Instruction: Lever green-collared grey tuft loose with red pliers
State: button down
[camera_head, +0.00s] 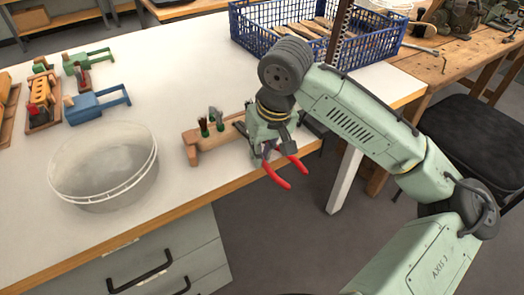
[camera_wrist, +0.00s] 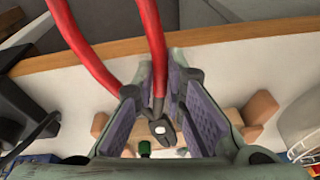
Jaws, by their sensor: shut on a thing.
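The red pliers (camera_head: 280,176) are held in my gripper (camera_head: 262,148) near the table's front edge, with red handles pointing out over the edge. In the wrist view the pliers' dark jaws (camera_wrist: 163,130) show between the two fingers of my gripper (camera_wrist: 160,95), handles toward the top. A wooden block (camera_head: 208,152) lies on the white table just left of my gripper. Small tufts with green collars (camera_head: 220,125) stand in it, one with a grey top. In the wrist view a green collar (camera_wrist: 145,148) shows close beside the jaw tips; contact cannot be told.
A clear round tub (camera_head: 104,170) stands left of the block. Blue and green clamp-like tools (camera_head: 98,104) lie farther left. A blue crate (camera_head: 262,38) stands at the back of the table. The white tabletop between the tub and the crate is free.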

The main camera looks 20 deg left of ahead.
jog(key=shift+s+f+y, duration=0.1)
jog(key=shift+f+y, duration=0.2)
dwell(1.3)
jog(key=shift+s+d, duration=0.1)
jog(key=shift+d, duration=0.2)
jog(key=shift+s+d+r, duration=0.1)
jog(key=shift+s+d, duration=0.15)
jog(key=shift+d, duration=0.35)
jog(key=shift+s+d+r, duration=0.1)
jog(key=shift+s+d, duration=0.2)
jog(key=shift+d, duration=0.3)
jog(key=shift+s+d+r, duration=0.1)
jog(key=shift+s+d, duration=0.15)
jog(key=shift+d, duration=0.35)
jog(key=shift+s+d, duration=0.1)
jog(key=shift+d, duration=0.1)
jog(key=shift+r+p, duration=3)
jog(key=shift+p, duration=0.25)
jog(key=shift+f, duration=0.1)
